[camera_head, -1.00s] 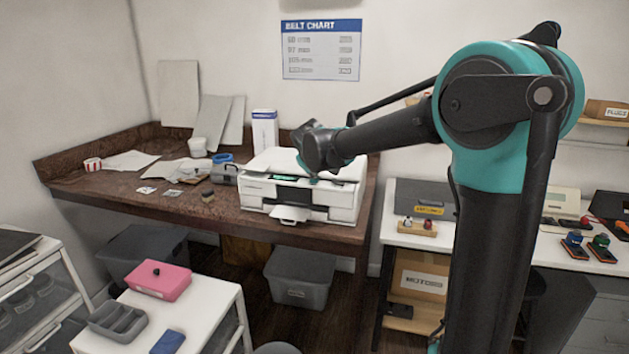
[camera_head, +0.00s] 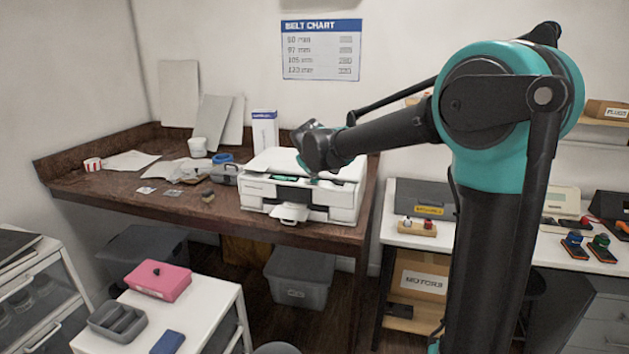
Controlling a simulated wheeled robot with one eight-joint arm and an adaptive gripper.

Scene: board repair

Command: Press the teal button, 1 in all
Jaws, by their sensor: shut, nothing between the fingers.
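The white printer (camera_head: 338,208) stands on the brown workbench, with a dark front slot and an output tray. A small teal-green patch (camera_head: 289,178) shows at its top front. I cannot tell whether this patch is the teal button or another part. My arm reaches in from the right, and my gripper (camera_head: 313,172) is over the printer's top front, close to this patch. The gripper is shut and looks empty. Its fingertips are small and partly hidden by the wrist, so I cannot tell whether they touch the printer.
The brown workbench (camera_head: 130,200) also holds papers, cups, a blue tape roll (camera_head: 223,158) and a white-blue box (camera_head: 265,130). A pink box (camera_head: 158,280) is at the front left.

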